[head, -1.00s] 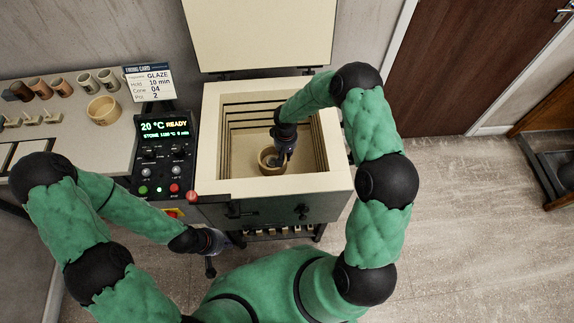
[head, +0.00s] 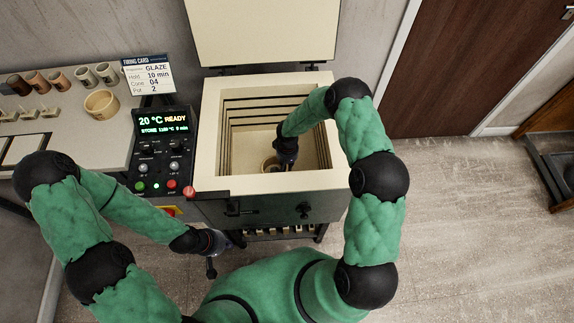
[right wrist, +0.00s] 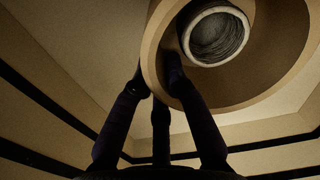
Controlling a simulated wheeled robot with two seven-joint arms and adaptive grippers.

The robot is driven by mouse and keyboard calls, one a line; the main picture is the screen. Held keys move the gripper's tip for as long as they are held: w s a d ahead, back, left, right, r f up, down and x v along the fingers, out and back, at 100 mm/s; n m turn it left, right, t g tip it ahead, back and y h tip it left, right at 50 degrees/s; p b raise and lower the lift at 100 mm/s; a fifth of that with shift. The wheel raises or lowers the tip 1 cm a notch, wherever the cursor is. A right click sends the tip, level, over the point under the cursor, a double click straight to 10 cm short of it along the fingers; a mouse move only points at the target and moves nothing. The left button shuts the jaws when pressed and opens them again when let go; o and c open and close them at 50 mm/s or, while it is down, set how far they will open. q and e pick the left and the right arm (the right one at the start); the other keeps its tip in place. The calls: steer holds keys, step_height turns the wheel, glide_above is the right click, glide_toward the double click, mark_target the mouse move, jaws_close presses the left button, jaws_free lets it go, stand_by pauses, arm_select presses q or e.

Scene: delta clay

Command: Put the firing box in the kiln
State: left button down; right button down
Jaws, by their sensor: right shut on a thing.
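The firing box (head: 267,164) is a round tan tub inside the open kiln (head: 212,150), low in its chamber. In the right wrist view the firing box (right wrist: 225,95) has a small round vessel (right wrist: 215,38) with a pale rim and dark inside in it. My right gripper (head: 281,165) reaches down into the kiln and is shut on the box's wall; its dark fingers also show in the right wrist view (right wrist: 165,80). The box's underside is hidden, so I cannot tell whether it touches the floor. My left gripper (head: 212,262) hangs in front of the kiln; its jaws are unclear.
The kiln lid (head: 262,35) stands raised at the back. A control panel (head: 163,150) reading 20 °C READY adjoins the kiln's left side. A bench (head: 70,125) at left holds several cups, a tan bowl (head: 102,103) and a firing card (head: 149,76).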

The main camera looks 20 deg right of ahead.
steer(key=c, duration=1.3)
jaws_free()
steer(key=shift+f, duration=0.1)
steer(key=shift+o, duration=0.2)
steer(key=shift+r, duration=0.2)
step_height(320, 180, up, 12)
steer(key=p, duration=0.4)
